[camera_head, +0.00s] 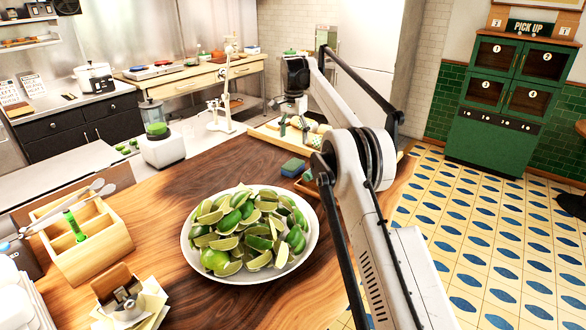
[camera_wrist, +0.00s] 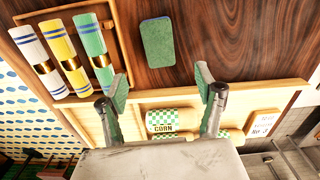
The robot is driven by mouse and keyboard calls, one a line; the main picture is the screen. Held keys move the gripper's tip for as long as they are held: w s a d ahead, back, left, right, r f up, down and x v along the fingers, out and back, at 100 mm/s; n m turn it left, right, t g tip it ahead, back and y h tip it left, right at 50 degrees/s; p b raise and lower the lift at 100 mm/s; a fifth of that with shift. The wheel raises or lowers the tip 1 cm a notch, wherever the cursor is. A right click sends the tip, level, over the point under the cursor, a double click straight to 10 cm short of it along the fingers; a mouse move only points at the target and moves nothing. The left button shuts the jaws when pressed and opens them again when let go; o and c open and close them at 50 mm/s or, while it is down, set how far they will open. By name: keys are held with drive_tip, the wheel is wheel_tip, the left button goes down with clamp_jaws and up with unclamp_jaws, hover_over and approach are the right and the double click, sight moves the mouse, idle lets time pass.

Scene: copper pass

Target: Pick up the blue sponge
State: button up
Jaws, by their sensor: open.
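The sponge (camera_head: 293,168) lies flat on the wooden counter, right of the middle of the head view, with a blue layer and a green layer. In the wrist view the sponge (camera_wrist: 157,42) shows its green face with a thin blue edge, at the top middle. My gripper (camera_head: 294,127) hangs over the wooden tray behind the sponge. In the wrist view my gripper (camera_wrist: 161,88) is open, its two fingers apart with nothing between them. The sponge lies beyond the fingertips and apart from them.
A light wooden tray (camera_wrist: 268,92) holding a checkered corn can (camera_wrist: 160,120) lies below my fingers. Rolled towels (camera_wrist: 63,52) sit left of the sponge. A plate of limes (camera_head: 250,276) stands in front. A blender (camera_head: 158,135) stands left. Bare counter surrounds the sponge's far side.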

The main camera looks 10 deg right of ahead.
hover_over(293, 164)
drive_tip(key=f, duration=0.7)
drive_tip(key=shift+w+d, duration=0.2)
drive_tip(key=shift+w, duration=0.15)
drive_tip(key=shift+s+a+f+p, duration=0.15)
drive_tip(key=shift+f+p, duration=0.3)
drive_tip(key=shift+f, duration=0.9)
drive_tip(key=shift+s+a+f+p, duration=0.1)
drive_tip(key=shift+f+p, duration=0.35)
drive_tip(key=shift+f, duration=0.85)
drive_tip(key=c, duration=0.8)
